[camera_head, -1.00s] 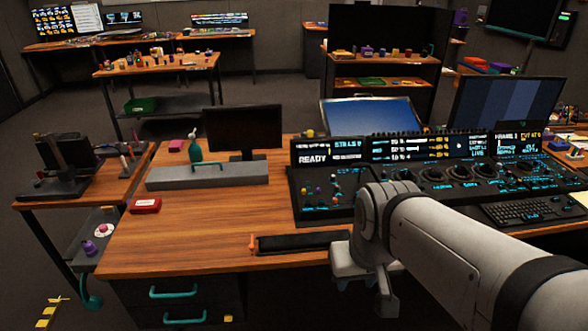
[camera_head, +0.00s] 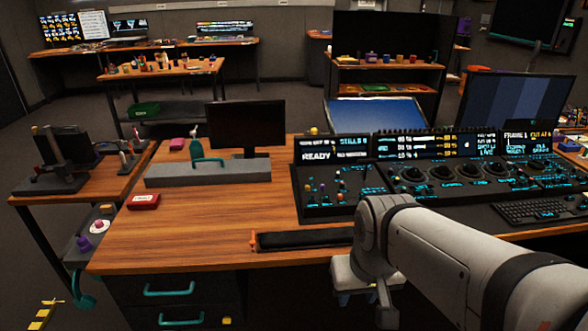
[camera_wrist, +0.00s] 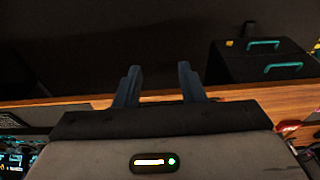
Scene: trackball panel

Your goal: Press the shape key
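The trackball panel (camera_head: 335,200) is a long black console on the wooden desk, with small coloured knobs, several dark trackballs and lit cyan labels. I cannot single out the shape key at this size, and my arm covers part of the panel's front. My gripper (camera_wrist: 157,85) shows in the wrist view with its two fingers apart and nothing between them. In the wrist view it is over the desk's front edge. In the head view my gripper (camera_head: 357,298) is mostly hidden below my wrist, in front of the desk and apart from the panel.
A black padded strip (camera_head: 305,240) lies at the desk's front edge. A keyboard (camera_head: 535,212) is at the right. A grey block (camera_head: 207,174), a red box (camera_head: 144,201) and a dark monitor (camera_head: 245,125) stand at the left. The desk between them and the panel is bare.

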